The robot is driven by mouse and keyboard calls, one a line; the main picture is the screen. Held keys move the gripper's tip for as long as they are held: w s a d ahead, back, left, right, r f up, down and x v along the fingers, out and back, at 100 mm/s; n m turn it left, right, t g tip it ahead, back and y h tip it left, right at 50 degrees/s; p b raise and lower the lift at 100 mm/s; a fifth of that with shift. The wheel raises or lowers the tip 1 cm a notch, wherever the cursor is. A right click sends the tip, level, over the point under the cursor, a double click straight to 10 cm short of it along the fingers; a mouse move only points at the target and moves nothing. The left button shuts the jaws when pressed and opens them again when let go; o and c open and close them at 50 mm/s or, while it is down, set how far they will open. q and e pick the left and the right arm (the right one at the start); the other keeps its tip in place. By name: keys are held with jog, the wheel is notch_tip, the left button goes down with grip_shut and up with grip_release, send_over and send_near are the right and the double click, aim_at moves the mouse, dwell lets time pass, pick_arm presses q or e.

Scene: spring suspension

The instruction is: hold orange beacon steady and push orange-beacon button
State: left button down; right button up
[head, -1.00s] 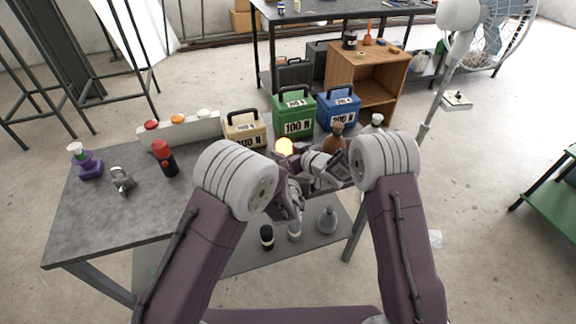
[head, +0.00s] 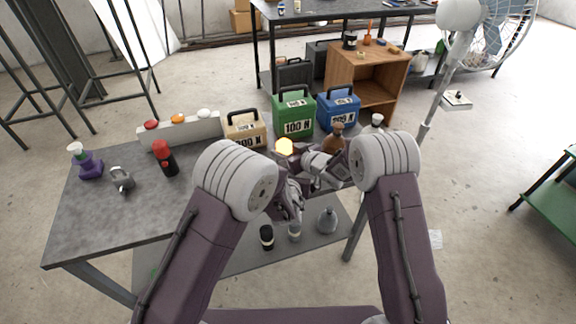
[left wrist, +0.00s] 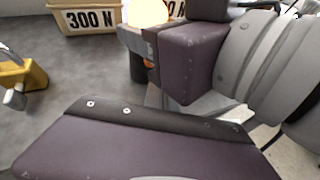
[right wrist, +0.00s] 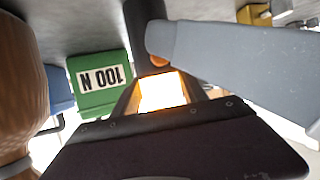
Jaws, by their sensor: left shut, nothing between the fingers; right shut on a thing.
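The orange beacon shows as a glowing yellow-orange dome (head: 284,146) at the table's front edge in the head view. It glows brightly in the right wrist view (right wrist: 162,92) and at the top of the left wrist view (left wrist: 147,12). My right gripper (head: 300,163) is shut on the beacon, with its fingers on both sides of the lit part. A small orange button (right wrist: 158,61) shows beside the lit part. My left gripper (right wrist: 166,42) is shut and empty, its grey tip right by the button; I cannot tell whether they touch. My arms hide the beacon's lower part.
Tan (head: 245,128), green (head: 294,116) and blue (head: 338,110) weights stand behind the beacon.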

pick_arm(q)
jog(key=shift+w, duration=0.1)
jog(key=shift+w+a, duration=0.25)
jog(key=shift+w, duration=0.15)
jog(key=shift+w+a, duration=0.2)
jog(key=shift+w, duration=0.25)
dwell(0.6)
jog(key=shift+w+d+r, duration=0.1)
jog(key=shift+w+r, duration=0.15)
jog(key=shift+r, duration=0.1)
dwell(0.4)
jog(key=shift+s+d, duration=0.1)
jog(key=shift+s+d+r, duration=0.2)
jog(key=shift+s+d, duration=0.05)
jog(key=shift+s, duration=0.2)
jog(key=shift+s+d+r, duration=0.2)
jog(key=shift+s, duration=0.2)
